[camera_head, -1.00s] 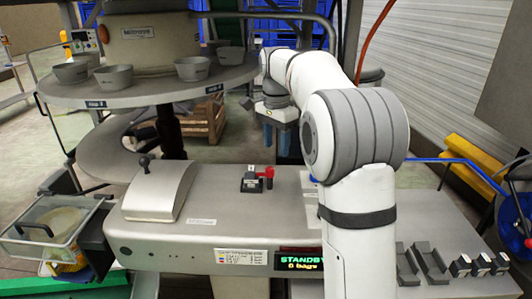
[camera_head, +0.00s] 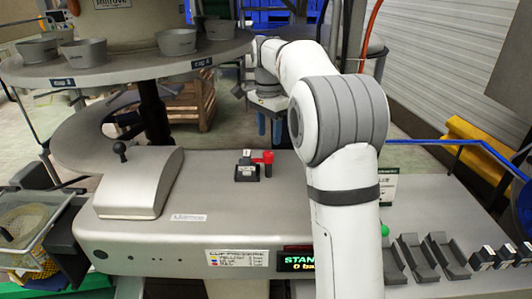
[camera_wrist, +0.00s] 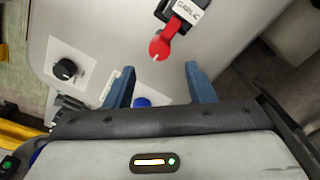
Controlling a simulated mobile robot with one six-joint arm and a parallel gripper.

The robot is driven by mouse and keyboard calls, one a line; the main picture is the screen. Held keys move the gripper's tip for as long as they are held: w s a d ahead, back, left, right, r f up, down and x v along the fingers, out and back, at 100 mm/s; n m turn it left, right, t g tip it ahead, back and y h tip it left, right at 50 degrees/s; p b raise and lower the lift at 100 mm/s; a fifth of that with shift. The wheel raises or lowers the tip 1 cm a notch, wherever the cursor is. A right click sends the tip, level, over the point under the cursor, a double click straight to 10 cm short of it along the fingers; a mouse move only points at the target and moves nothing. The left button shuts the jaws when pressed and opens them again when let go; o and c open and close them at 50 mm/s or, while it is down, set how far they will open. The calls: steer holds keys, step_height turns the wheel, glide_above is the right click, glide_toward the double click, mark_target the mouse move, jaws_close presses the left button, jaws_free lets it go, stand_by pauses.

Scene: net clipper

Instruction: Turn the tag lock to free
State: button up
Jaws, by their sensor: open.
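The tag lock is a red lever with a round end on a small black block, on top of the grey clipper machine. In the head view the red lever (camera_head: 263,157) stands at the right of the block (camera_head: 246,173). In the wrist view its round red end (camera_wrist: 160,48) has a white mark, and the block beside it bears a white tag reading "GARLIC" (camera_wrist: 187,11). My gripper (camera_wrist: 162,82) is open and empty, its blue fingers either side of and short of the red end. In the head view my gripper (camera_head: 268,127) hangs beyond the machine's far edge.
A black knob (camera_wrist: 66,69) on a white plate and a blue button (camera_wrist: 142,102) lie near my fingers in the wrist view. A round table with grey cups (camera_head: 84,50) stands at back left. Grey holders (camera_head: 415,260) stand at front right.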

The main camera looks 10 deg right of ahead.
mark_target(269, 153)
step_height(269, 153, down, 6)
steer(key=shift+s+f+b, duration=0.1)
steer(key=shift+s+b, duration=0.05)
steer(key=shift+b, duration=0.15)
steer(key=shift+c, duration=0.2)
steer(key=c, duration=0.9)
